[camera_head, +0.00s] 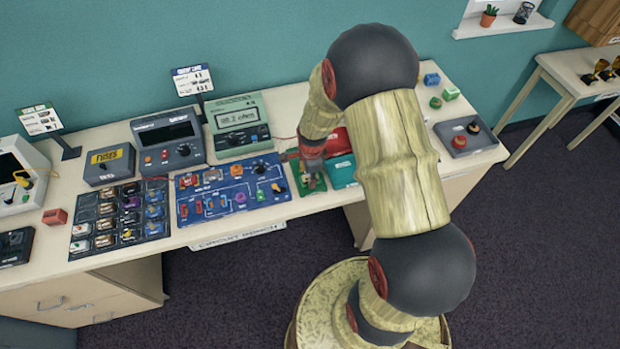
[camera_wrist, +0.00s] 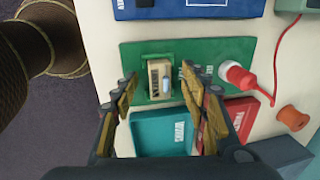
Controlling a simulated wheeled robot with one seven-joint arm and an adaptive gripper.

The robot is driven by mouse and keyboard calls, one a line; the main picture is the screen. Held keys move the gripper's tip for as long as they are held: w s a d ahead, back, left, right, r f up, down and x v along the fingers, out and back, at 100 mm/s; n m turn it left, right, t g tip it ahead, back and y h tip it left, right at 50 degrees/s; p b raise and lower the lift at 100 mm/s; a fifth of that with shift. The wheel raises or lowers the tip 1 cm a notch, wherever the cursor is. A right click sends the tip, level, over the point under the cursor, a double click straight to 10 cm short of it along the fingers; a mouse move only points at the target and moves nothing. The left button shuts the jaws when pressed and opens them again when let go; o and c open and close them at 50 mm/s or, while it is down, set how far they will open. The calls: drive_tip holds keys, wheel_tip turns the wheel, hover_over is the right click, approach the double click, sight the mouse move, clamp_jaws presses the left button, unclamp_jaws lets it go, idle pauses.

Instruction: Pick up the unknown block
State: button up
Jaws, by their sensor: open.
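A small tan block (camera_wrist: 160,78) with a pale part on its face sits in a raised green holder on a green board (camera_wrist: 205,52) in the wrist view. I take it for the unknown block. My gripper (camera_wrist: 162,92) is open, with one finger on each side of the block's near end in that view. I cannot tell how far above the block the fingertips are. In the head view my gripper (camera_head: 313,172) is over the green board (camera_head: 291,155), and my arm and gripper hide the block there.
A red plug (camera_wrist: 238,77) with a red cable stands on the board's right. A teal box (camera_wrist: 160,133) and a red box (camera_wrist: 243,117) lie close by. An orange spool (camera_wrist: 293,118) is farther right. A blue circuit panel (camera_head: 230,190) adjoins on the left.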

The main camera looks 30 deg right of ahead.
drive_tip(key=shift+c, duration=0.9)
clamp_jaws()
drive_tip(key=shift+r, duration=0.1)
drive_tip(key=shift+r, duration=0.55)
wheel_tip(320, 180, up, 2)
drive_tip(key=shift+s+r, duration=0.1)
drive_tip(key=shift+r, duration=0.15)
drive_tip(key=s+a+r+p, duration=0.1)
drive_tip(key=s+r+p, duration=0.2)
drive_tip(key=s+r, duration=0.9)
drive_tip(key=shift+s+a+r+p, duration=0.15)
drive_tip(key=shift+s+a+p, duration=0.2)
drive_tip(key=shift+s, duration=0.55)
